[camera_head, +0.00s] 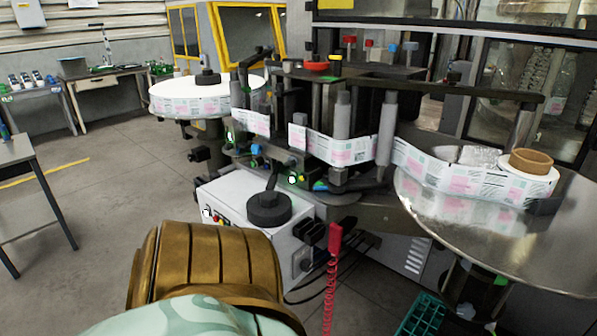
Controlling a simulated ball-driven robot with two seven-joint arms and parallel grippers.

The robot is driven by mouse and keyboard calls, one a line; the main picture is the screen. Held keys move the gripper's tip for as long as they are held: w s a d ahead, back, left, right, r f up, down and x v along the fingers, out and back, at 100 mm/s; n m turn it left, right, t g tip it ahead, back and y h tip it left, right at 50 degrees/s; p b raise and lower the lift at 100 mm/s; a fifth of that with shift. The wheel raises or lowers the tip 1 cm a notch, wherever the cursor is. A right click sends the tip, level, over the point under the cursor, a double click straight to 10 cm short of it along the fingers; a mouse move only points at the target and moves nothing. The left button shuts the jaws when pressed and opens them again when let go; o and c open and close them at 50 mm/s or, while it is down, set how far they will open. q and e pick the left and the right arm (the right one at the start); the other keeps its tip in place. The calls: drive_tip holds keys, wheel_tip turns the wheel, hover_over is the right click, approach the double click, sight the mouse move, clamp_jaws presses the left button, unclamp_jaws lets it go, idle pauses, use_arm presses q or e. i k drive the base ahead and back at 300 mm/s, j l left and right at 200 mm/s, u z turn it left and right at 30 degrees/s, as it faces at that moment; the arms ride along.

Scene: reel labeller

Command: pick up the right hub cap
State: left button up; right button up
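A black round hub cap with a raised middle (268,209) lies on top of the white control box (245,195), in the middle of the view. A similar dark hub cap (207,77) sits on the left label reel (187,105). The right reel's brown core (531,160) shows with no cap on it, above the round metal plate (450,221). Part of my own arm, ribbed bronze with a mint-patterned section, fills the bottom left in front of the box. Neither of my grippers is in view.
The labeller's rollers and label web (340,149) stand just behind the box. A red handle with a coiled cord (334,240) hangs at the box's right front. A green crate (420,315) stands low at the right. Grey floor (110,190) is open at left.

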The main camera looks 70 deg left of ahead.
sight(267, 209)
drive_tip(key=j+u, duration=0.1)
drive_tip(key=u, duration=2.4)
drive_tip(key=i+j+z, duration=0.2)
drive_tip(key=j, duration=0.35)
